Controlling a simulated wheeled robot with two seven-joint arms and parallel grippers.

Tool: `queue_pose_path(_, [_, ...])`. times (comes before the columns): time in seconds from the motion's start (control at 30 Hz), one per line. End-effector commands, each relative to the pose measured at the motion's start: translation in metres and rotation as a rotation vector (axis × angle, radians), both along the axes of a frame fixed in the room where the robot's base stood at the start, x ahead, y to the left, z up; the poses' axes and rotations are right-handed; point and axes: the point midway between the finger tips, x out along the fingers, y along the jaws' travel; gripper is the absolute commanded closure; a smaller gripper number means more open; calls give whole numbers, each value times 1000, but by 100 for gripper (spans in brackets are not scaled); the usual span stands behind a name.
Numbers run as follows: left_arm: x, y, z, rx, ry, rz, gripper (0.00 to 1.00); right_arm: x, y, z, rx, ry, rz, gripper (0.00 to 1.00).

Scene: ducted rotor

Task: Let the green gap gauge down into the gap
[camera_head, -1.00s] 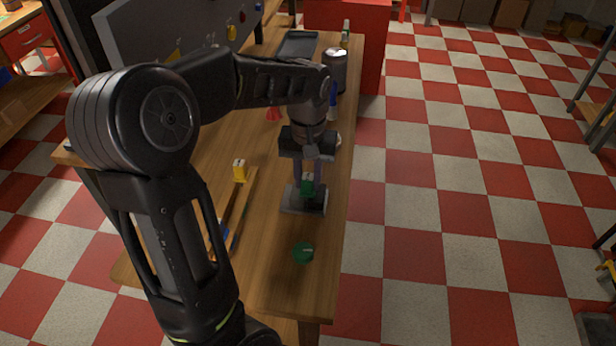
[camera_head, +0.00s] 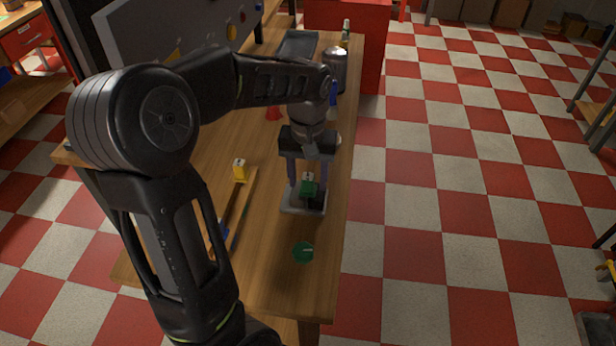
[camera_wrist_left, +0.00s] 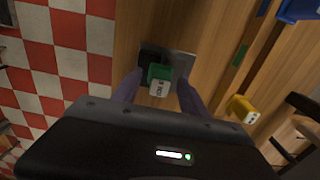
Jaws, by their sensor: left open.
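The green gap gauge (camera_head: 308,188) stands at the grey metal fixture (camera_head: 290,204) near the table's right edge. In the left wrist view the gauge (camera_wrist_left: 159,73) shows its green head and a pale marked face, over the fixture's dark and grey blocks (camera_wrist_left: 183,62). How deep its lower part sits in the gap is hidden. My left gripper (camera_head: 308,186) is open, its two fingers standing apart on either side of the gauge, with clear space visible between them and it. My right gripper is in neither view.
A yellow gauge (camera_head: 240,170) stands at a wooden rack (camera_head: 240,212) to the left. A green round piece (camera_head: 303,252) lies on the table (camera_head: 270,275) in front. A metal canister (camera_head: 335,68) and a dark tray (camera_head: 298,44) are farther back.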

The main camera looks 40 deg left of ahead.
Motion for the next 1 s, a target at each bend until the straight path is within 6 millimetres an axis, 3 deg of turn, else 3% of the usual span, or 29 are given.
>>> queue_pose_path(0.5, [1,0,71,0,-4,0,50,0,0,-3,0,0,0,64])
queue_pose_path(1.0, [1,0,77,0,-1,0,50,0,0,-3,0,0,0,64])
